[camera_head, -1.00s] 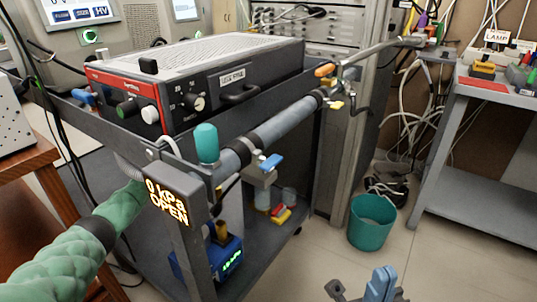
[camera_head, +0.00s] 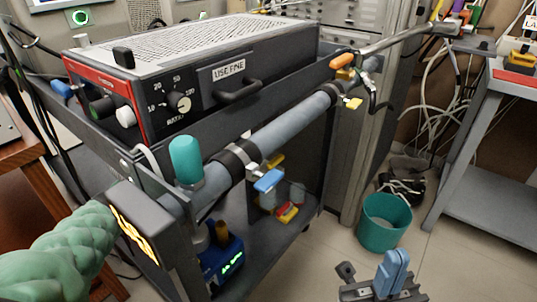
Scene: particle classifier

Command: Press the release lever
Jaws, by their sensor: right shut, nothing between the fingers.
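No lever is labelled as the release lever. A blue lever (camera_head: 268,181) sits on a fitting below the grey pipe (camera_head: 285,129), near the pipe's middle. An orange-handled lever (camera_head: 343,61) sits at the pipe's far end, with a small yellow handle (camera_head: 353,104) below it. I cannot tell which is the release lever. My right gripper (camera_head: 396,257) shows at the bottom right with its blue fingers together and empty. It is low and right of the blue lever, apart from every lever. My left gripper is not in view.
A dark cart carries a red-fronted instrument (camera_head: 108,100). A teal cap (camera_head: 185,159) stands beside the pipe. A thick green hose (camera_head: 60,250) fills the lower left, by a display box (camera_head: 140,222). A teal bin (camera_head: 384,222) stands on the floor. A grey bench (camera_head: 495,175) is at right.

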